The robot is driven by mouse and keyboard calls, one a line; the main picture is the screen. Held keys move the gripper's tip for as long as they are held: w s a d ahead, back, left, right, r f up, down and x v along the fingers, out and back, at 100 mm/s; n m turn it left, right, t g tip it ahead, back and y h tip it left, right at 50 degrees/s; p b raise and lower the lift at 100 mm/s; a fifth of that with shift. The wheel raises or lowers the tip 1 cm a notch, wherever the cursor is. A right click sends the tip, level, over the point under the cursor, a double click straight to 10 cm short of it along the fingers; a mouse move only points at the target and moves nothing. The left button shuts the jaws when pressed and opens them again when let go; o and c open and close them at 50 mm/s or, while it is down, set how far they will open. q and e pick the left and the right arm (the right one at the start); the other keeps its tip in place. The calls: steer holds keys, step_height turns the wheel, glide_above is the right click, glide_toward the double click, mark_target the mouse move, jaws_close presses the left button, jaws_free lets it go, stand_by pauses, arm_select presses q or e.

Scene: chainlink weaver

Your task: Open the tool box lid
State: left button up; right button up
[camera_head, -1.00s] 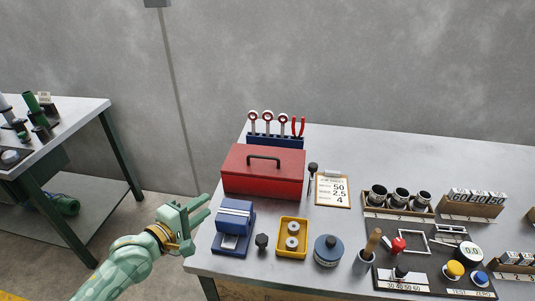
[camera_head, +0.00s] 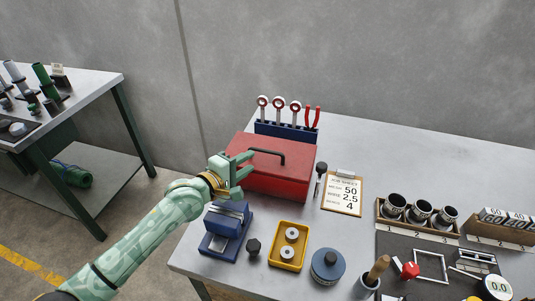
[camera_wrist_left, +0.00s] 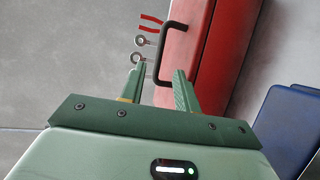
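The red tool box (camera_head: 275,182) stands near the back left of the workbench with its lid shut. Its black handle (camera_head: 270,154) arches over the top. My left gripper (camera_head: 244,166) is at the left end of the box, close to the handle. In the left wrist view my left gripper (camera_wrist_left: 160,82) is open, its two fingers apart, with the near end of the handle (camera_wrist_left: 167,55) appearing between them. I cannot tell whether a finger touches the box (camera_wrist_left: 202,45). My right gripper is not in view.
A blue rack of wrenches and red pliers (camera_head: 286,132) stands behind the box. A blue vise-like device (camera_head: 225,228), a yellow tray (camera_head: 289,246) and a blue round container (camera_head: 327,266) stand in front. A clipboard (camera_head: 342,194) lies to the right.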

mark_target(265, 152)
arm_select(q)
steer(key=b+x, duration=0.3)
steer(key=x, duration=0.5)
steer(key=shift+w+f, duration=0.1)
steer(key=shift+f, duration=0.05)
steer(key=shift+w+d, duration=0.2)
jaws_close()
